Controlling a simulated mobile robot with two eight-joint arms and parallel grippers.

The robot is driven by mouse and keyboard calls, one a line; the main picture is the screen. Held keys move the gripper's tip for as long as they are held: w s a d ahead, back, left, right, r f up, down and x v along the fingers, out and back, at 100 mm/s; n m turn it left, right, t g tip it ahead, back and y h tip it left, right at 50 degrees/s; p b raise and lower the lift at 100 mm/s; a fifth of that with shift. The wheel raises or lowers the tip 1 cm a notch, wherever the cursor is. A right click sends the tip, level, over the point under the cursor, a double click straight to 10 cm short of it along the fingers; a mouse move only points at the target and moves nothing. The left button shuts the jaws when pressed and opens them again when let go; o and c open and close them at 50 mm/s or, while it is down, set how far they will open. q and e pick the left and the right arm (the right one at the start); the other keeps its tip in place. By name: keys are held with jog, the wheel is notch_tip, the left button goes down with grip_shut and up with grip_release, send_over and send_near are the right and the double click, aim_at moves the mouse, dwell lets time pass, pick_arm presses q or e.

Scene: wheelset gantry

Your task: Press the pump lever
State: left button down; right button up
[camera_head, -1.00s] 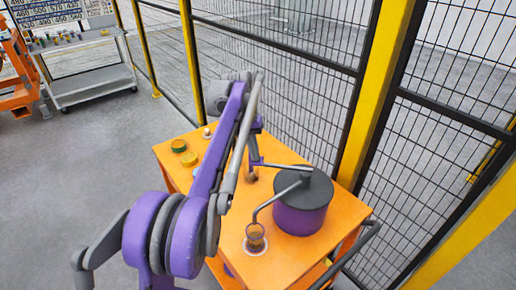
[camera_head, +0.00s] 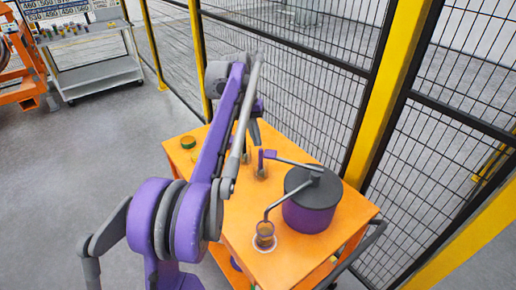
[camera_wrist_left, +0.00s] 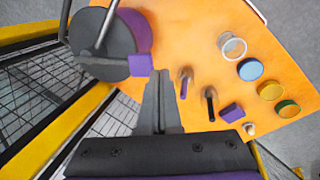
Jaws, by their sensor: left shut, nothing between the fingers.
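The pump (camera_head: 308,216) is a purple drum with a dark grey lid on the orange cart top (camera_head: 240,222). Its grey lever runs from the lid to a purple end (camera_head: 265,158); this end also shows in the left wrist view (camera_wrist_left: 141,64). My left gripper (camera_head: 256,137) is above the cart near the lever end, partly hidden by my arm. In the left wrist view its shut, empty fingers (camera_wrist_left: 159,76) point just beside the lever end; whether they touch cannot be told. My right gripper is out of view.
A bent spout leads from the pump to a small cup (camera_head: 265,235). Round caps in yellow (camera_wrist_left: 270,90), green (camera_wrist_left: 288,109) and blue (camera_wrist_left: 250,69) lie on the cart with a white ring (camera_wrist_left: 232,46). A mesh fence (camera_head: 285,95) stands close behind the cart.

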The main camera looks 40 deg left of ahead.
pick_arm(q)
jog(key=v, duration=0.6)
jog(key=shift+r+p, duration=0.3)
jog(key=shift+p, duration=0.1)
jog(key=shift+s, duration=0.1)
jog(key=s+d+f+m+t+y, duration=0.1)
jog(key=s+d+f+m, duration=0.1)
jog(key=s+d+f, duration=0.5)
jog(key=s+d+f+m+t+y, duration=0.15)
jog(key=s+d+f, duration=0.25)
jog(key=d, duration=0.8)
jog(key=s+d+f+m+t, duration=0.1)
jog(key=s+d+f+t, duration=0.1)
jog(key=s+d+f, duration=0.3)
jog(key=s+f, duration=0.4)
jog(key=f, duration=0.1)
jog(key=shift+f, duration=0.2)
